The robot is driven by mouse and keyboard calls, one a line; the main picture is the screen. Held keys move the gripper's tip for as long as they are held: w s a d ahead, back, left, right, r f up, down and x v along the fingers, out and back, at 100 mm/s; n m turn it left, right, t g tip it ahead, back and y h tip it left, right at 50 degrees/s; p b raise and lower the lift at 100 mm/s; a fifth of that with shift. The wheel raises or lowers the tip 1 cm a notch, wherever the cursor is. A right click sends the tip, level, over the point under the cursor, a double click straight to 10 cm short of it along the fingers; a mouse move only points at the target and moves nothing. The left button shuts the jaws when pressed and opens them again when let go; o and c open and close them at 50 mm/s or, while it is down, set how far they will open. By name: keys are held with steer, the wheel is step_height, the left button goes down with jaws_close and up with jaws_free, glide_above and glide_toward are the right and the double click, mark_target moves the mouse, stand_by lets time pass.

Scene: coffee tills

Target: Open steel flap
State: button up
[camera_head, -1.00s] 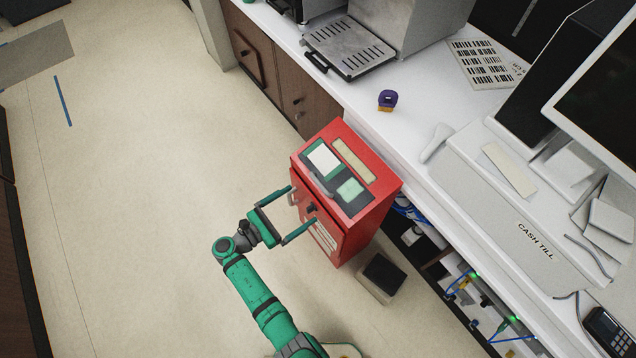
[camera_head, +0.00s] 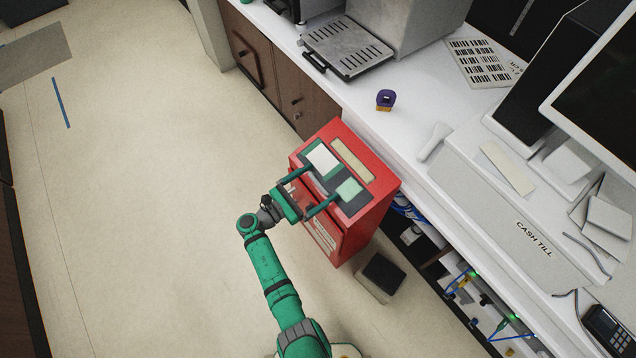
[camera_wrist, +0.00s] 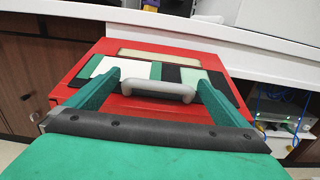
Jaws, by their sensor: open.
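A red box (camera_head: 374,222) stands on the floor against the counter. A grey bar handle (camera_wrist: 158,90), seemingly that of the steel flap, is at the near edge of its top panel in the wrist view. In the head view the handle is partly hidden by my arm's end. My gripper (camera_head: 319,184) is open at this edge. In the wrist view its two green fingers (camera_wrist: 157,78) stand to the left and right of the handle with gaps on both sides. I cannot tell how far the flap itself extends, and it looks closed.
The white counter (camera_head: 400,130) with a cash till (camera_head: 535,235) runs along the right. A small dark-topped box (camera_head: 382,275) sits on the floor beside the red box. Cables hang under the counter. The floor (camera_head: 150,180) to the left is clear.

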steer(key=shift+w+d, duration=0.15)
steer(key=shift+d, duration=0.1)
steer(key=c, duration=1.3)
